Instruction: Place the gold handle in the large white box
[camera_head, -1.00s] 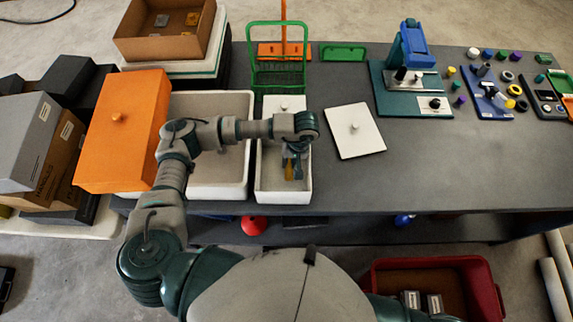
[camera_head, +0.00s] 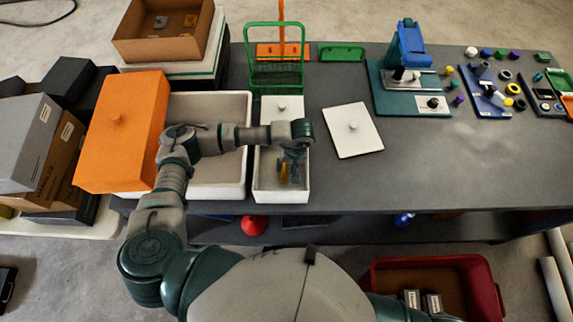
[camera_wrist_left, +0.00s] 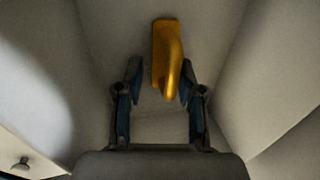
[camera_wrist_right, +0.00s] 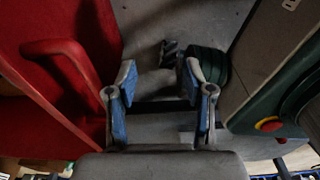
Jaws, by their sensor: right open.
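The gold handle (camera_head: 283,173) is inside the narrow white box (camera_head: 280,197). It also shows in the left wrist view (camera_wrist_left: 168,55), a gold grip on a flat plate. My left gripper (camera_head: 292,170) reaches down into this box. In the left wrist view its fingers (camera_wrist_left: 160,75) are spread, with the handle's near end between their tips. A gap shows on the left of the handle; contact on the right is unclear. The large white box (camera_head: 215,188) stands just left, partly hidden by my left arm. My right gripper (camera_wrist_right: 160,85) is open and empty.
An orange lid (camera_head: 118,145) covers the left part of the large box. A white lid (camera_head: 352,131) lies right of the narrow box. A green wire basket (camera_head: 276,70) stands behind. A red bin (camera_head: 490,290) is below, near my right gripper. The right front tabletop is clear.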

